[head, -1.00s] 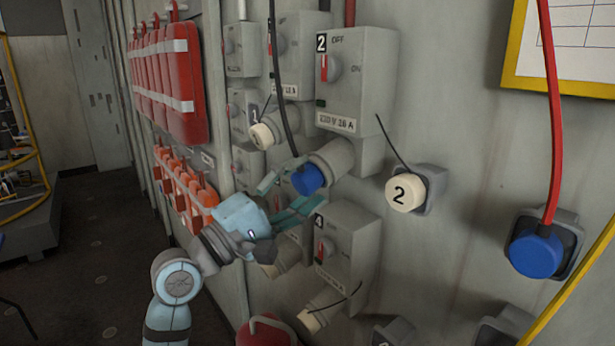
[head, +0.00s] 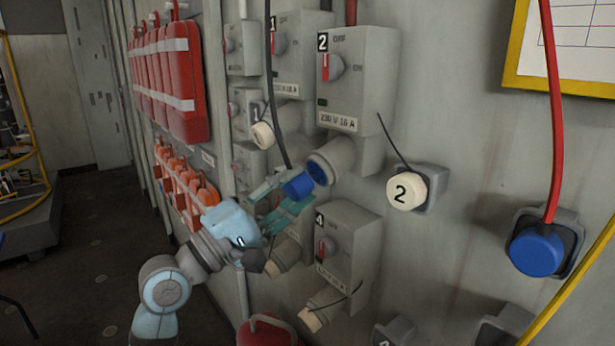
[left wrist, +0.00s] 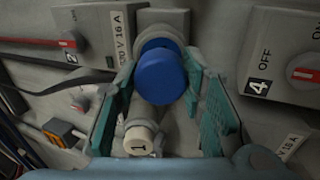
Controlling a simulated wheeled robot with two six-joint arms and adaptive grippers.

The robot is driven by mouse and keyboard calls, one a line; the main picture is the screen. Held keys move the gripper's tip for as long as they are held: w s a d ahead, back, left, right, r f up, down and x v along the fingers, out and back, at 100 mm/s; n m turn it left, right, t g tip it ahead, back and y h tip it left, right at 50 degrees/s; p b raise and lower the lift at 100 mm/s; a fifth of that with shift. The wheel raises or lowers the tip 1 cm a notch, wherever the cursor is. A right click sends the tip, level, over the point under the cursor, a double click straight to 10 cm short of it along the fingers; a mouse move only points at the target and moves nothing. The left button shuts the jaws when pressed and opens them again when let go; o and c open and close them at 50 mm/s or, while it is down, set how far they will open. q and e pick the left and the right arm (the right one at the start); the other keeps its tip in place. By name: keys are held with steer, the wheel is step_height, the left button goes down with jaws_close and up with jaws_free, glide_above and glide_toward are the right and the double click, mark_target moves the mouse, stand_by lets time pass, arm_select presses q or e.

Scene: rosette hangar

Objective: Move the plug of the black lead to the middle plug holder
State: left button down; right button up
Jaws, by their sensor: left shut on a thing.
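The blue plug (head: 298,186) of the black lead (head: 272,90) is between the teal fingers of my left gripper (head: 287,197), which is shut on it. The plug is just in front of the grey socket (head: 329,162) under switch box 2, and the socket's blue inside shows. In the left wrist view the plug (left wrist: 162,77) fills the space between the fingers, with the grey socket behind it. A holder (head: 433,190) on the wall right of box 2 bears a cream cap marked 2 (head: 406,191). I cannot tell which holder is the middle one. My right gripper is not in view.
A wall holder (head: 571,243) at the right has the red lead's blue plug (head: 537,251) in it. Lower holders (head: 398,332) show at the bottom edge. Box 4 (head: 348,245), capped sockets and dangling caps crowd the gripper. Red cases (head: 173,85) hang at left.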

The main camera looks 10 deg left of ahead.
mark_target(290, 192)
arm_select(q)
steer(key=shift+v, duration=2)
